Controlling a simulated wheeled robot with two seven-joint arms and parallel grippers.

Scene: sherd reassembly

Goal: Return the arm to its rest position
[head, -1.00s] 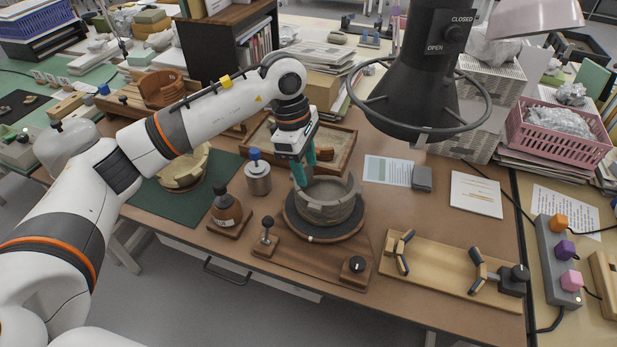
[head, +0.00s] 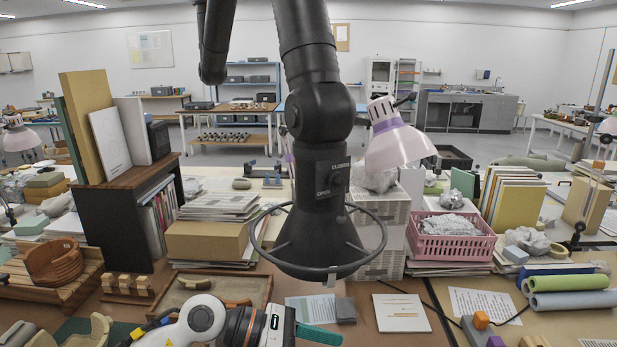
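My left arm comes in low at the bottom edge, its white and black wrist lying roughly sideways. My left gripper (head: 318,334) shows teal fingers pointing right, low over the near part of the bench. The fingers overlap in this view, so I cannot tell whether they are apart or shut. No sherd shows at the fingers. My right arm and gripper are out of view. The turntable and the grey vessel are below the picture.
A black extraction hood (head: 318,240) with a ring handle hangs just beyond my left gripper. A dark shelf (head: 118,213) stands at the left.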

